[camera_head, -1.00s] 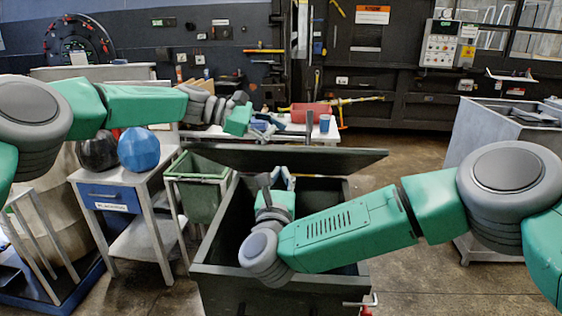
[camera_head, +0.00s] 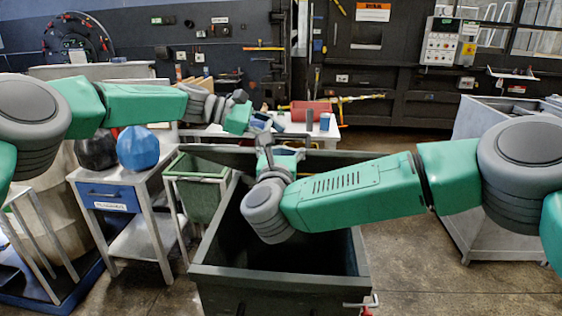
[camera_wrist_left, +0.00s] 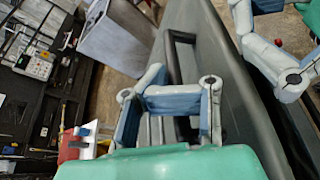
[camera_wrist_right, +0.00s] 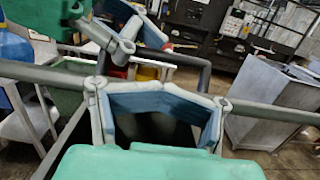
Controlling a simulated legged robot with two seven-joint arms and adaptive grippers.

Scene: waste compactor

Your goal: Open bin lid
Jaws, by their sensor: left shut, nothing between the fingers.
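The dark bin (camera_head: 290,280) stands open-mouthed in the middle of the head view. Its lid (camera_head: 368,156) is raised along the far side, seen nearly edge-on. The lid's grey face (camera_wrist_left: 215,65) and dark bar handle (camera_wrist_left: 172,52) show in the left wrist view. My left gripper (camera_head: 260,121) is beyond the lid, shut and empty; its fingers (camera_wrist_left: 165,95) are close to the handle. My right gripper (camera_head: 282,150) is over the bin, at the lid's near side. Its fingers (camera_wrist_right: 160,95) overlap the lid's edge in view; contact and jaw state are unclear.
A metal cabinet (camera_head: 470,180) stands at right. A white table with a red box (camera_head: 311,109) is behind. Floor is clear right of the bin.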

